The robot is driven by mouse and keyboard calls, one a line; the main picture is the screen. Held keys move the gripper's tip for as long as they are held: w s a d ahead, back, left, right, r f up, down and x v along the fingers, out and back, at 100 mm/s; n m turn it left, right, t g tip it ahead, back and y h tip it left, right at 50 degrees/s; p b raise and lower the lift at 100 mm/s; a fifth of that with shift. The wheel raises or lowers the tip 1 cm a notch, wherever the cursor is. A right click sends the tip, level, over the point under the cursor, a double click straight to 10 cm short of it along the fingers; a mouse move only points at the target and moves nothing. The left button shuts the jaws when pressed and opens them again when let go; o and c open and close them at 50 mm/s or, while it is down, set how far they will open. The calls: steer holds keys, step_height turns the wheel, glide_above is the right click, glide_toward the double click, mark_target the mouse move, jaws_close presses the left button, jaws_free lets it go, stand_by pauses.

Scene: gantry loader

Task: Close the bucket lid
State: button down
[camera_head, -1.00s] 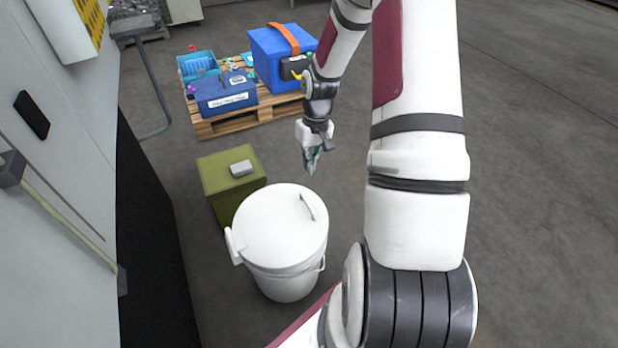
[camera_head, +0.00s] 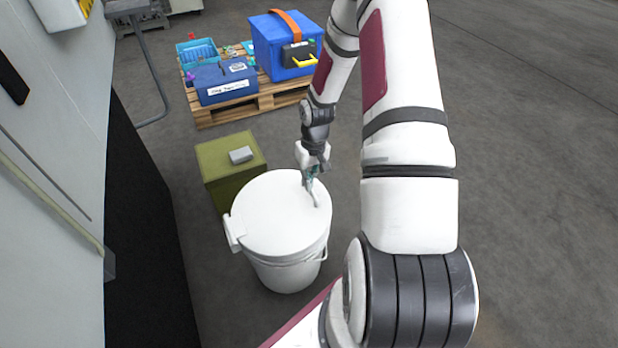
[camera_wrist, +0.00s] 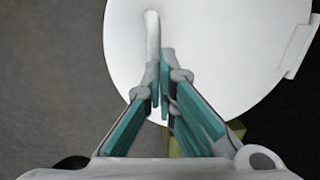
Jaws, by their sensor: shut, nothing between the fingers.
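The white bucket (camera_head: 285,273) stands on the floor. Its round white lid (camera_head: 270,215) lies flat over the top, with a hinge block (camera_head: 233,232) at its left edge in the head view. My gripper (camera_head: 312,190) is shut and empty, its tips at the lid's handle near the right rim, which it mostly hides. In the wrist view, my gripper (camera_wrist: 160,110) points at the lid (camera_wrist: 220,50), and the handle (camera_wrist: 152,38) lies just beyond the fingertips. I cannot tell whether the tips touch the lid or handle.
A green box (camera_head: 228,165) with a small grey block (camera_head: 241,155) on it stands close behind the bucket. Farther back is a wooden pallet (camera_head: 240,110) with a blue toolbox (camera_head: 224,82) and a blue cooler (camera_head: 280,50). Open floor (camera_head: 530,180) lies to the right.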

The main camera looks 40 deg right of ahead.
steer(key=shift+f, duration=0.1)
steer(key=f, duration=0.1)
steer(key=d+f+b, duration=0.1)
steer(key=f, duration=0.1)
steer(key=shift+s, duration=0.2)
stand_by(0.3)
steer(key=shift+d+r, duration=0.1)
steer(key=shift+r, duration=0.25)
step_height(320, 180, up, 13)
steer(key=d+p, duration=0.2)
steer(key=p, duration=0.4)
steer(key=shift+s+d, duration=0.25)
steer(key=shift+r, duration=0.1)
